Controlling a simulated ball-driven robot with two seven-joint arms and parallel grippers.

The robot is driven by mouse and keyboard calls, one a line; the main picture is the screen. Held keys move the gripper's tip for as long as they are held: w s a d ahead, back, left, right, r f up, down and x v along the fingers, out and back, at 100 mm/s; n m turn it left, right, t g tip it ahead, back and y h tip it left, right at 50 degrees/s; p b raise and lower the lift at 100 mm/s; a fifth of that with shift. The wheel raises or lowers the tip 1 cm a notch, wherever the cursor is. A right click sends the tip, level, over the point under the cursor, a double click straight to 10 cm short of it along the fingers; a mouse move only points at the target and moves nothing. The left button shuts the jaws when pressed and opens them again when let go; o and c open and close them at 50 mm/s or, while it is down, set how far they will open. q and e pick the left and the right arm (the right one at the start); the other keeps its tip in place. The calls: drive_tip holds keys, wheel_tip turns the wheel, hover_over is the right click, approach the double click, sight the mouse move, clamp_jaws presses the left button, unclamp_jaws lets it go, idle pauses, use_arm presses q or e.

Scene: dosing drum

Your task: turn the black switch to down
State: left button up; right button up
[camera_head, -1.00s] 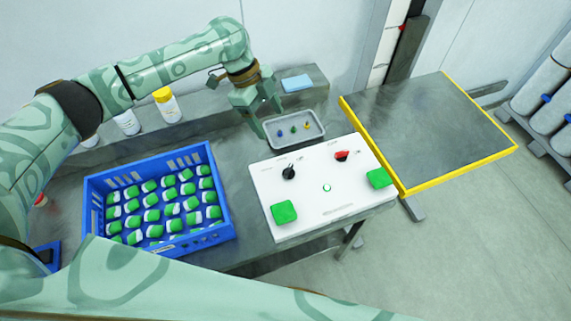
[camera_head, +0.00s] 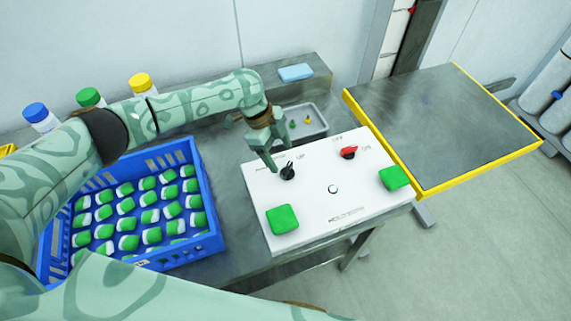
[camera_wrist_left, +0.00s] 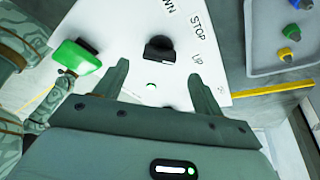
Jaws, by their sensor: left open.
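The black switch (camera_head: 288,171) is a small knob on the white control panel (camera_head: 310,207), near its upper left, with the label UP to its right. My left gripper (camera_head: 278,160) is open, with its fingertips pointing down just above and beside the switch. In the left wrist view the black switch (camera_wrist_left: 159,48) lies beyond and between the two open fingers (camera_wrist_left: 158,80). The labels there read STOP, UP and part of DOWN. I cannot tell from these views whether a finger touches the switch. My right gripper is out of view.
The panel also carries a red switch (camera_head: 349,152), green blocks (camera_head: 283,219) at its corners and a small green-ringed button (camera_head: 333,189). A blue crate (camera_head: 209,200) of green-and-white items stands left. A grey tray (camera_head: 316,115) sits behind. A yellow-edged platform (camera_head: 440,120) is right.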

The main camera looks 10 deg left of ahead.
sight(287, 168)
use_arm(q)
drive_tip(key=x, duration=0.4)
drive_tip(key=shift+s+d+f+b, duration=0.1)
drive_tip(key=shift+b, duration=0.2)
drive_tip(key=shift+d+f, duration=0.1)
drive_tip(key=shift+f, duration=0.2)
drive_tip(key=c, duration=1)
drive_tip(key=shift+r, duration=0.1)
